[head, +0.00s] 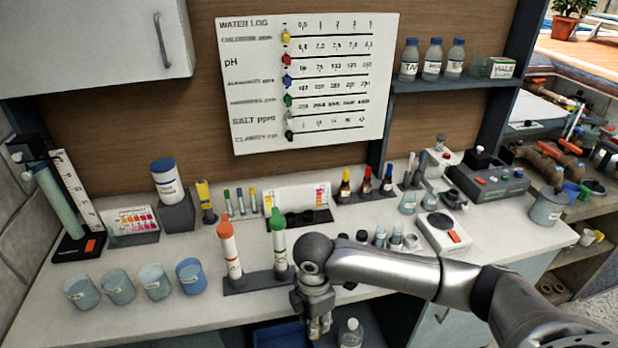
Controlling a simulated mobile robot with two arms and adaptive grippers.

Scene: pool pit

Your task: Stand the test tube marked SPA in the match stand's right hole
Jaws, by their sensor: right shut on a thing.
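My right gripper (319,322) points down at the front edge of the counter, in front of the two large capped tubes. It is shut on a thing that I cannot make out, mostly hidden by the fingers. A dark stand with a white colour-match card (297,197) is at the back middle; its holes are too small to judge. Several small tubes with coloured caps (241,201) stand just left of it. No SPA mark is readable on any tube. My left gripper is not in view.
An orange-capped tube (229,250) and a green-capped tube (279,247) stand upright in a dark holder behind my right gripper. Several cups (154,282) line the left front. Another colour card (132,221) stands at left. Dropper bottles (365,181) stand at the back.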

